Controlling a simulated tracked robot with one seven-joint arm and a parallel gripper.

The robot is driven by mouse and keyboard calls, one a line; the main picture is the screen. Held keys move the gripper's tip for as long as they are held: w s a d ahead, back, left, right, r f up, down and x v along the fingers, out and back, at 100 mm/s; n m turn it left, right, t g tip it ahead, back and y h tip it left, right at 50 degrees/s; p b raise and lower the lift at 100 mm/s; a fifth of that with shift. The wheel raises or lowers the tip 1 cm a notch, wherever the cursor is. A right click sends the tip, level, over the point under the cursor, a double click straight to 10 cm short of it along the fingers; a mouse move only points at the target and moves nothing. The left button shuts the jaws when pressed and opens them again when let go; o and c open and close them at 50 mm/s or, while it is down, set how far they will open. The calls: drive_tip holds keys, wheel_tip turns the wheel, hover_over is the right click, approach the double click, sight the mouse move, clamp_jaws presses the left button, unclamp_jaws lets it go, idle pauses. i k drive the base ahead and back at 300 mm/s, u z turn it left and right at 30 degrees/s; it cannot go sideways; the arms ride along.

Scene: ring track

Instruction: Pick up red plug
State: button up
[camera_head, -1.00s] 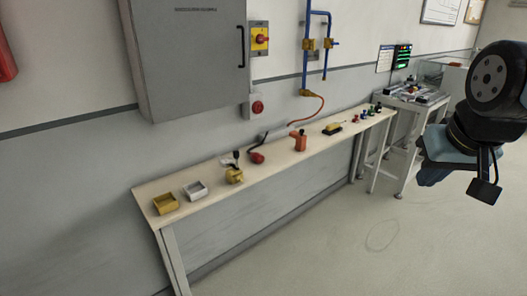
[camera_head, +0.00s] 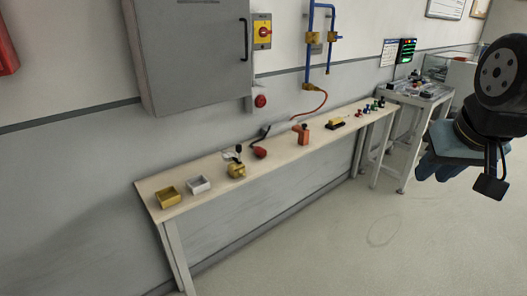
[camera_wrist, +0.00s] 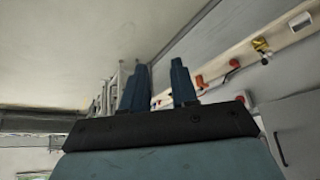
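The red plug (camera_head: 260,153) lies on the long narrow bench, toward its back edge, with a dark cable running up from it toward the wall. It also shows small in the wrist view (camera_wrist: 234,63), between a yellow device and an orange tool. My gripper (camera_wrist: 158,63) is open, with its two blue fingers apart and nothing between them. In the head view my arm is at the right, held above the floor in front of the bench, well away from the plug.
The bench (camera_head: 214,199) also bears a yellow bin (camera_head: 168,197), a white bin (camera_head: 199,184), a yellow device (camera_head: 236,170), an orange tool (camera_head: 303,135) and a yellow-black item (camera_head: 336,123). A grey cabinet (camera_head: 192,55) hangs above. The floor in front is clear.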

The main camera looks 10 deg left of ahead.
sight(259, 152)
drive_tip(key=u, duration=1.05)
drive_tip(key=i, duration=0.15)
drive_tip(key=z, duration=3.15)
drive_tip(key=k, duration=1)
drive_tip(key=u, duration=1.9)
drive_tip(key=i, duration=0.9)
drive_tip(key=z, duration=0.05)
